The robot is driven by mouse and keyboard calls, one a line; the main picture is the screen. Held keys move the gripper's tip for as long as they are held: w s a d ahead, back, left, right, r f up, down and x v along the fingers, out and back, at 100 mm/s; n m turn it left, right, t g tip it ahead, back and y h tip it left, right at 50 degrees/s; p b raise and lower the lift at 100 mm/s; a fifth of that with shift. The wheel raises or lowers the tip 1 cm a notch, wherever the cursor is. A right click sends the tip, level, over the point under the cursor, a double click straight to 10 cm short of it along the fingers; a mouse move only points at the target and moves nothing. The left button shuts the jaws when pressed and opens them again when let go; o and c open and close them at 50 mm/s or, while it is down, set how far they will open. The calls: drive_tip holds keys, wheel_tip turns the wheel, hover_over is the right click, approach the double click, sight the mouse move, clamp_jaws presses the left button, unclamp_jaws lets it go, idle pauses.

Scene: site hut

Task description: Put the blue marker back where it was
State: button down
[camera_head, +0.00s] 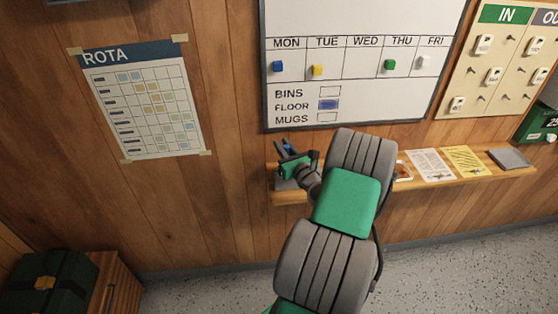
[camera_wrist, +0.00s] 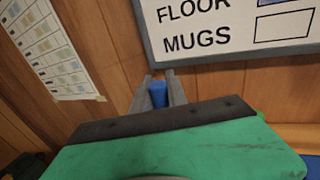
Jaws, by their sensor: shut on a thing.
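My gripper (camera_head: 284,146) is just in front of the wall, above the left end of the wooden shelf and below the whiteboard's lower left part. In the wrist view, its two grey fingers (camera_wrist: 158,92) are shut on the blue marker (camera_wrist: 158,96), of which only a short blue piece shows between them. In the head view a bit of blue shows at the fingers, too small to make out its shape. The whiteboard (camera_head: 390,92) hangs above, with a blue piece (camera_head: 278,66) under MON and a blue piece (camera_head: 329,104) in the FLOOR box.
The ROTA sheet (camera_head: 140,100) hangs left. My arm hides part of the shelf.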

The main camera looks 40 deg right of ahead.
drive_tip(key=f+b, duration=0.1)
drive_tip(key=w+f+b, duration=0.1)
drive_tip(key=f, duration=0.1)
drive_tip(key=f+b, duration=0.2)
drive_tip(key=shift+w+a+f, duration=0.1)
drive_tip(key=shift+w+a, duration=0.05)
drive_tip(key=shift+w, duration=0.15)
drive_tip(key=shift+r, duration=0.2)
drive_tip(key=c, duration=1.6)
unclamp_jaws()
